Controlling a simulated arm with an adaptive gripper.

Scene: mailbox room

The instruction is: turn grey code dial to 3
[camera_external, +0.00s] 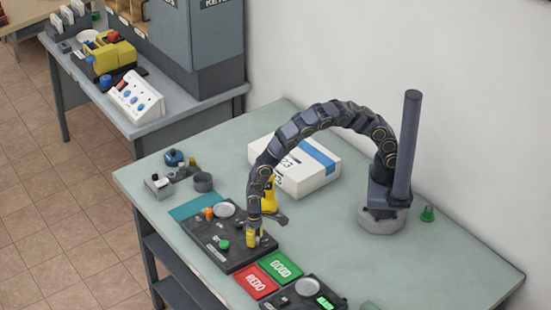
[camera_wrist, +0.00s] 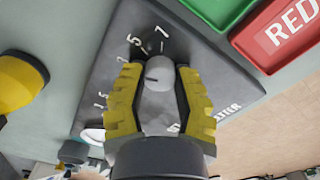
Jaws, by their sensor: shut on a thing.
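The grey code dial (camera_wrist: 160,75) is a small round knob on a dark panel (camera_wrist: 222,62), with white digits around part of it. A short dark line shows on its top; I cannot tell which digit it points to. My gripper (camera_wrist: 158,88) has its yellow fingers on either side of the dial and is shut on it. In the external view my gripper (camera_external: 254,238) reaches down to the right part of the dark panel (camera_external: 212,252), and its fingers hide the dial there.
Green GOOD (camera_external: 281,268) and red REDO (camera_external: 256,281) trays lie beside the panel. A white box (camera_external: 312,170) with a blue stripe stands behind my arm. A yellow object (camera_external: 269,197) stands close to my gripper. A green knob (camera_external: 223,244) is on the panel.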

